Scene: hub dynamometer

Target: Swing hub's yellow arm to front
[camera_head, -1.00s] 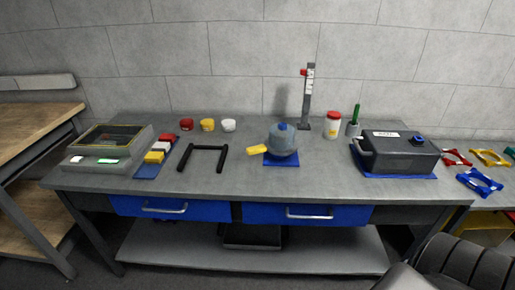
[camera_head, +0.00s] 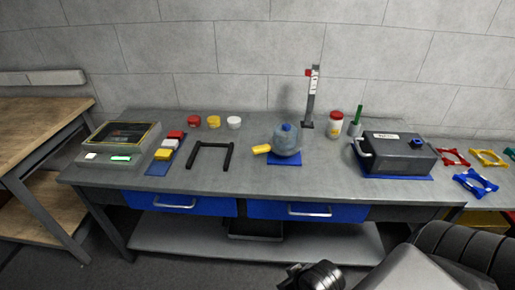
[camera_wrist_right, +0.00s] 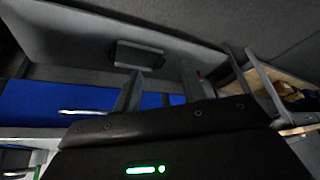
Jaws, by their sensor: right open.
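The hub (camera_head: 287,140) is a grey-blue rounded body with a blue cap, on a blue mat (camera_head: 284,162) mid-bench. Its yellow arm (camera_head: 262,149) sticks out to the left. My right gripper (camera_head: 310,277) shows only partly at the bottom edge of the head view, in front of the bench and well below the hub. In the right wrist view my right gripper (camera_wrist_right: 167,90) is open and empty, facing the blue drawers and lower shelf. The hub is not in that view. My left gripper is not in view.
A black U-shaped handle (camera_head: 210,155) stands left of the hub. A scale post (camera_head: 311,97) and a white jar (camera_head: 335,125) stand behind it, and a dark box (camera_head: 398,155) to the right. The bench front (camera_head: 280,190) below the hub is clear.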

